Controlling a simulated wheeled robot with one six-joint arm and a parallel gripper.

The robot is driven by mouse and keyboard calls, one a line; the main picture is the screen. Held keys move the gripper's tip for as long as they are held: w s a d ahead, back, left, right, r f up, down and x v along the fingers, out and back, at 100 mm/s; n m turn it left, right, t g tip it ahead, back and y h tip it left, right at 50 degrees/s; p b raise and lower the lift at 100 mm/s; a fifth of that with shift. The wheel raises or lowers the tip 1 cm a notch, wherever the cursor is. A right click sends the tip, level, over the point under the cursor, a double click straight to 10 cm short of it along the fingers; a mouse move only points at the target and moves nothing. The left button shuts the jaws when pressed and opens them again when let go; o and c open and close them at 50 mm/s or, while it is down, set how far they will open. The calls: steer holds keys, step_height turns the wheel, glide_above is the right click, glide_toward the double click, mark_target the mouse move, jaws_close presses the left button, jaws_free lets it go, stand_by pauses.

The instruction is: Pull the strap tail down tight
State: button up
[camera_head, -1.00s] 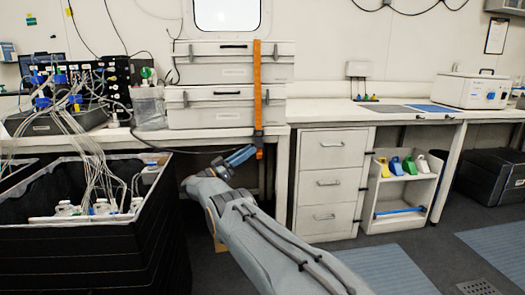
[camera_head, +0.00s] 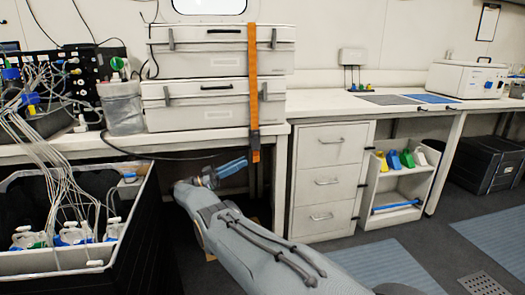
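An orange strap (camera_head: 252,75) runs down the front of two stacked grey cases, an upper case (camera_head: 190,59) and a lower case (camera_head: 195,111), on the bench. A dark buckle (camera_head: 254,137) sits on the strap at the bench's front edge. The short strap tail (camera_head: 256,156) hangs below the buckle. My gripper (camera_head: 244,164), at the end of my grey arm, has a blue part pointing right and slightly up. Its tip is just left of the tail's lower end in the picture. Contact cannot be made out, and the fingers are too small to read.
The bench (camera_head: 80,145) edge lies above my gripper. A dark cable (camera_head: 150,153) loops under it. A black crate (camera_head: 125,228) with tubing and bottles stands at left. A white drawer unit (camera_head: 322,180) is close right of the strap. Open floor lies at right.

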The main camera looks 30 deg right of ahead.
mark_target(253, 157)
steer(key=b+x, duration=0.2)
steer(key=x, duration=0.4)
steer(key=p+x, duration=0.1)
steer(key=x, duration=0.3)
steer(key=shift+s+d+r, duration=0.15)
steer(key=shift+d, duration=0.2)
jaws_close()
